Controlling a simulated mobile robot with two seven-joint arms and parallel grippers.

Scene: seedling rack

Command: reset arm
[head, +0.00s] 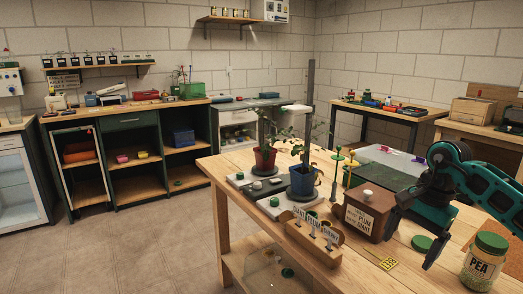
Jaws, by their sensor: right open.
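My right gripper (410,250), black with a teal arm, comes in from the right over the wooden table (214,166). Its two dark fingers point down and stand apart, with nothing held between them. My left gripper is not in view.
A jar labelled PEA (485,262) stands at the front right under my arm. A red pot (265,160) and a blue pot (304,182) hold plants. A wooden label holder (314,240) stands at the table's front edge. Open floor (150,235) lies left.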

